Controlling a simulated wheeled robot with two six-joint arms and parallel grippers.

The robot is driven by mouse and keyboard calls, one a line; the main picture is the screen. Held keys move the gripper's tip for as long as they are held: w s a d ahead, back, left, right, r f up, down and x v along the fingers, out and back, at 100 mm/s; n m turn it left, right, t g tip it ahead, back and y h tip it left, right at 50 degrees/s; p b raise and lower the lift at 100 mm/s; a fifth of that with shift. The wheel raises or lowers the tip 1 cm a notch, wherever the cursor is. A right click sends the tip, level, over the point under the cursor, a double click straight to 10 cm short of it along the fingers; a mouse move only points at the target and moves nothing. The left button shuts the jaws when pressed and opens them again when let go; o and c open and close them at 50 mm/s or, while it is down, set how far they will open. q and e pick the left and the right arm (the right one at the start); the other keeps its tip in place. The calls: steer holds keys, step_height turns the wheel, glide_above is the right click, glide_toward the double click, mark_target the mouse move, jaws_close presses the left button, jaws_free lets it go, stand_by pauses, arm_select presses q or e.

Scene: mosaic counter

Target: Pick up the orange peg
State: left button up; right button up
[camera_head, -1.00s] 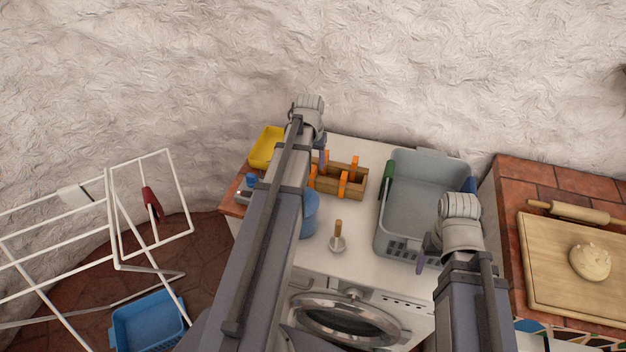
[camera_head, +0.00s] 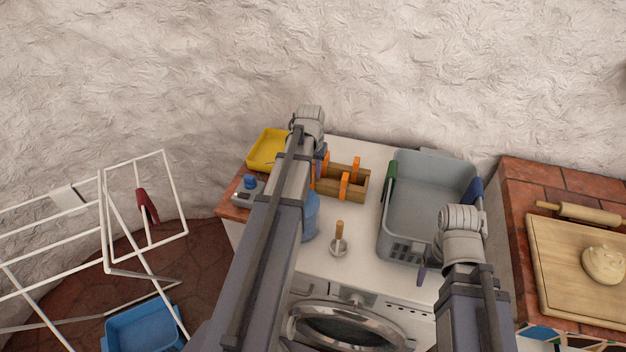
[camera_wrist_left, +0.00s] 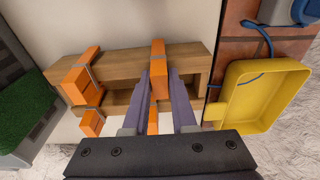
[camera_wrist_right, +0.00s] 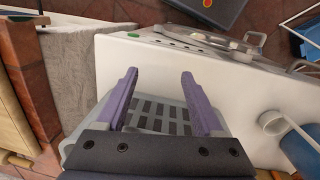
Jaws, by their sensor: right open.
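Several orange pegs are clipped on the walls of a wooden box (camera_head: 330,190) on the white machine top. My left gripper (camera_wrist_left: 161,75) is at the box, its two purple fingers close on either side of one orange peg (camera_wrist_left: 158,55). They look shut on it, and the peg still sits on the box wall. More orange pegs (camera_wrist_left: 76,85) sit at the box's other end, clear of the fingers. In the head view my left arm hides part of the box. My right gripper (camera_wrist_right: 160,80) is open and empty over the grey basket (camera_wrist_right: 150,115).
A yellow tray (camera_head: 266,150) lies left of the box. The grey basket (camera_head: 425,185) stands to the right. A drying rack (camera_head: 135,215) stands at left.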

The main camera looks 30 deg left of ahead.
arm_select(q)
jaws_close()
stand_by(0.3)
